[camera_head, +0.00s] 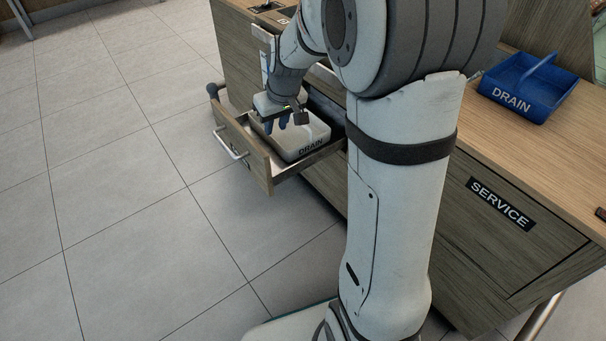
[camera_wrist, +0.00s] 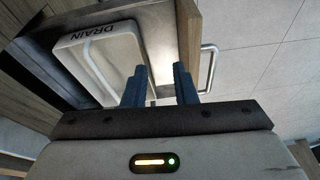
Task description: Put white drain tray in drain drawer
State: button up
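The white drain tray (camera_head: 290,146), marked DRAIN, sits inside the open drain drawer (camera_head: 262,167). It also shows in the wrist view (camera_wrist: 128,50), lying within the drawer walls. My gripper (camera_head: 279,121) is over the tray's left part in the head view. In the wrist view my gripper's two blue fingers (camera_wrist: 160,88) stand apart with nothing seen between them. A light handle bar runs across the tray, to the left of the fingers in the wrist view. Whether the fingers touch the tray cannot be told.
A blue tray (camera_head: 528,88) marked DRAIN stands on the wooden counter (camera_head: 480,128) at the right. A SERVICE panel (camera_head: 500,203) is on the cabinet front. The drawer's metal handle (camera_head: 231,143) sticks out over the tiled floor (camera_head: 110,220), which is clear.

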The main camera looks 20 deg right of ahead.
jog(key=s+r+m+g+h, duration=0.1)
jog(key=s+m+g, duration=0.1)
jog(key=s, duration=2.1)
jog(key=shift+s+m, duration=0.3)
jog(key=shift+s, duration=0.1)
jog(key=shift+c, duration=0.2)
